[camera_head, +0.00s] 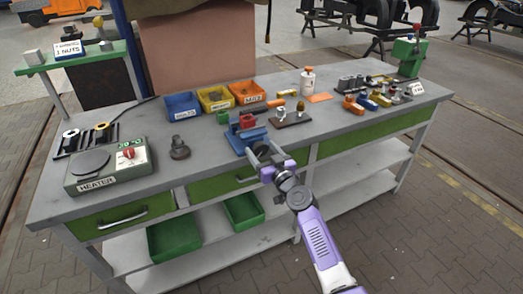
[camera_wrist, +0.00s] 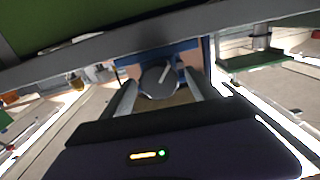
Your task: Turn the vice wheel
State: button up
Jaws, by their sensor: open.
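The blue vice (camera_head: 246,137) stands at the front edge of the workbench, with a red block (camera_head: 247,121) at its top. In the wrist view the vice wheel (camera_wrist: 158,83) is a dark grey disc with a pale handle on its face, in front of the blue vice body (camera_wrist: 150,54). My gripper (camera_head: 267,155) reaches the front of the vice from the lower right and partly hides the wheel. In the wrist view the fingers of my gripper (camera_wrist: 160,97) are open, one on each side of the wheel. I cannot tell whether they touch it.
The workbench (camera_head: 195,172) edge runs close to my gripper. A heater (camera_head: 110,168) and a dark weight-like part (camera_head: 180,149) stand left of the vice. A small stand with parts (camera_head: 291,118) is close on its right. Blue, yellow and orange bins (camera_head: 215,98) stand behind.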

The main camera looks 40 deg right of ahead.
jog(key=shift+w, duration=0.25)
jog(key=c, duration=1.4)
jog(key=shift+m, duration=0.3)
jog(key=m+b, duration=0.1)
jog(key=m, duration=0.4)
jog(key=shift+d+f, duration=0.1)
jog(key=m, duration=0.6)
jog(key=shift+d+b, duration=0.1)
jog(key=shift+b, duration=0.25)
jog(key=shift+s, duration=0.1)
